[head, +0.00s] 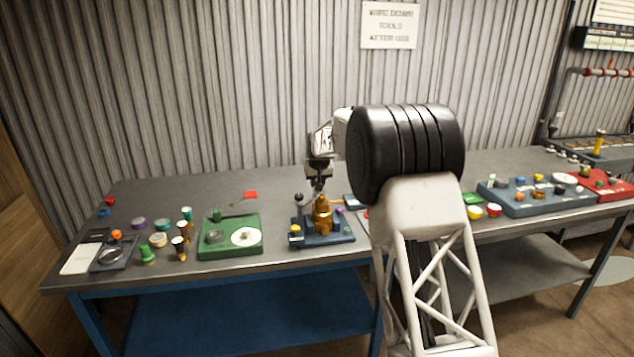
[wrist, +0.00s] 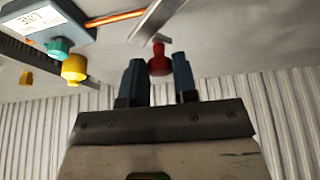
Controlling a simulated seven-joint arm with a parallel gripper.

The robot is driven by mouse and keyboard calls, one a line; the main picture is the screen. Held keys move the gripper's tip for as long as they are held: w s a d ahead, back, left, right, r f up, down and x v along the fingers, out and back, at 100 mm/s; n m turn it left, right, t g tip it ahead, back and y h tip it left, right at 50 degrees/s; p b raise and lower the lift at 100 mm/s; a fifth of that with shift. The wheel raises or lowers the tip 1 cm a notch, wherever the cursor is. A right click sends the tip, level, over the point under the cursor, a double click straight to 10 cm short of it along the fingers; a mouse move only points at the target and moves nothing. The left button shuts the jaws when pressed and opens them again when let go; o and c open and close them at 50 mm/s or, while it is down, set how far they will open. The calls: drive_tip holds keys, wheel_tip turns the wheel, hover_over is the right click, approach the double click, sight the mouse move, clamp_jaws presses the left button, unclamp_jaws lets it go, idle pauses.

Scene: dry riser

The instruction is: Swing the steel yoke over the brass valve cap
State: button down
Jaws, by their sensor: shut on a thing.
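The brass valve cap (head: 322,206) stands upright on a blue base (head: 340,238) near the middle of the bench. My gripper (head: 318,186) points down just above and behind it in the head view. In the wrist view, the fingers of my gripper (wrist: 159,80) are on both sides of a red knob (wrist: 160,60) and shut on it. Whether the yoke touches the cap is hidden. The brass cap cannot be made out in the wrist view.
A black-knobbed lever (head: 299,199) stands at the left of the base. A green fixture (head: 218,250) and several small knobs lie further left. A blue labelled box (wrist: 45,25) shows in the wrist view. My arm hides the bench right of the base.

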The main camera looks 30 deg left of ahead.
drive_tip(key=shift+d, duration=0.1)
drive_tip(key=shift+s+d+m+t+h, duration=0.2)
drive_tip(key=shift+d+m+t+h, duration=0.15)
drive_tip(key=shift+d+m, duration=0.8)
drive_tip(key=shift+s+d+m+t+h, duration=0.1)
drive_tip(key=shift+s+d+m+h, duration=0.35)
drive_tip(key=shift+d+m, duration=0.55)
drive_tip(key=shift+s+d+m+t+h, duration=0.15)
drive_tip(key=shift+s+d+m+h, duration=0.15)
drive_tip(key=shift+s+d+m, duration=0.65)
drive_tip(key=shift+s+d+m+t+h, duration=0.15)
drive_tip(key=shift+d+m+h, duration=0.35)
drive_tip(key=shift+m, duration=0.9)
drive_tip(key=shift+d, duration=0.1)
drive_tip(key=c, duration=0.9)
unclamp_jaws()
drive_tip(key=shift+r, duration=0.1)
